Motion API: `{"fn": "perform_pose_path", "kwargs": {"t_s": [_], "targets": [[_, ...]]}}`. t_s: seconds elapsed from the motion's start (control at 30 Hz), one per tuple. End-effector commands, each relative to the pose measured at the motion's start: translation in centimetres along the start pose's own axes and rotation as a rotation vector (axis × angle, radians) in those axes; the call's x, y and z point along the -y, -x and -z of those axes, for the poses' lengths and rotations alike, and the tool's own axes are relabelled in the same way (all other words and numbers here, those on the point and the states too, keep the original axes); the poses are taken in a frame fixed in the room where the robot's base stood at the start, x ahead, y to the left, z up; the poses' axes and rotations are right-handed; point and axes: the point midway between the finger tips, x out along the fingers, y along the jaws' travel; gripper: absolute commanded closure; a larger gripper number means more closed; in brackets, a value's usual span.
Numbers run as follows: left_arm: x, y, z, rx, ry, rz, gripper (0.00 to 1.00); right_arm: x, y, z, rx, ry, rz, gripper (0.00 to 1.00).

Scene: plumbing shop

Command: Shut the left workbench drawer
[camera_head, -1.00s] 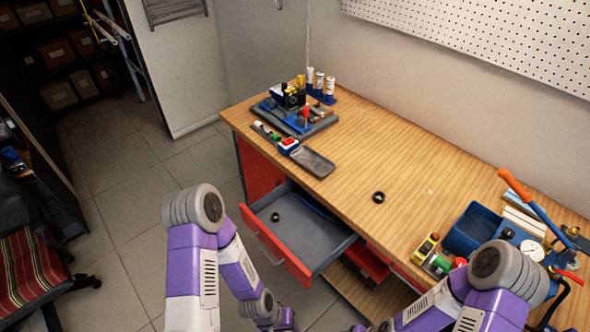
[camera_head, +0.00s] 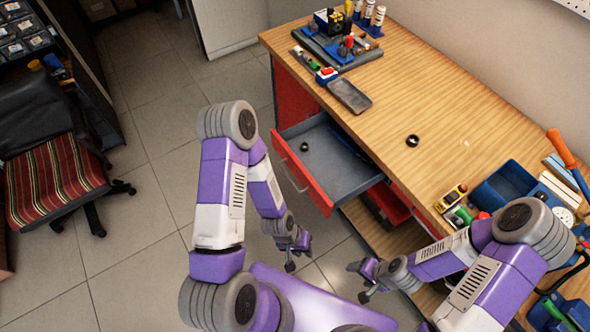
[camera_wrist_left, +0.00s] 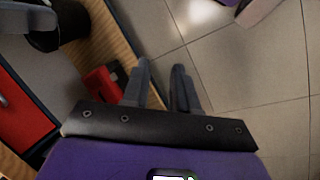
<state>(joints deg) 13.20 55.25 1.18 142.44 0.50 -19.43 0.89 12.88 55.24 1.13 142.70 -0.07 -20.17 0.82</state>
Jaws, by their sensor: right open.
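The left workbench drawer (camera_head: 312,189) is pulled out from the bench, its red front with a grey bar handle (camera_head: 289,174) facing the floor aisle. Its grey inside shows a small black ring (camera_head: 304,147) and a dark blue item (camera_head: 347,143) near the back. My left gripper (camera_head: 297,256) is open and empty, below and in front of the drawer front in the head view, not touching it. Its two spread fingers also show in the left wrist view (camera_wrist_left: 161,66), with a red panel at the left there. My right gripper (camera_head: 358,282) is open and empty, right of the left one.
The wooden workbench (camera_head: 440,105) carries a black ring, a grey tray (camera_head: 349,95), a blue bin (camera_head: 503,186) and tools. A lower red drawer or box (camera_head: 388,203) sits under the benchtop. A chair (camera_head: 55,175) stands left; the tiled floor between is clear.

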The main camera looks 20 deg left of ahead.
Motion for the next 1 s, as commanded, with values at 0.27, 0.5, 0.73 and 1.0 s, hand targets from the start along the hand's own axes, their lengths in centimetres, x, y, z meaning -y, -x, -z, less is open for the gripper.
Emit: {"fn": "perform_pose_path", "kwargs": {"t_s": [0.27,0.5,0.73,1.0], "targets": [[5.5,-3.1,1.5,0.195,0.562,-0.007,1.0,-1.2,-3.2,0.1,0.0,0.0,0.0,0.32],[8.1,-2.9,7.3,0.419,1.25,-0.353,1.0,-2.5,-6.6,0.3,0.0,0.0,0.0,0.32],[14.6,3.1,17.4,0.481,1.649,-0.98,1.0,-3.6,-9.6,0.4,0.0,0.0,0.0,0.32],[22.4,10.7,22.1,0.417,1.691,-1.478,1.0,-4.1,-11.1,0.5,0.0,0.0,0.0,0.32]]}}
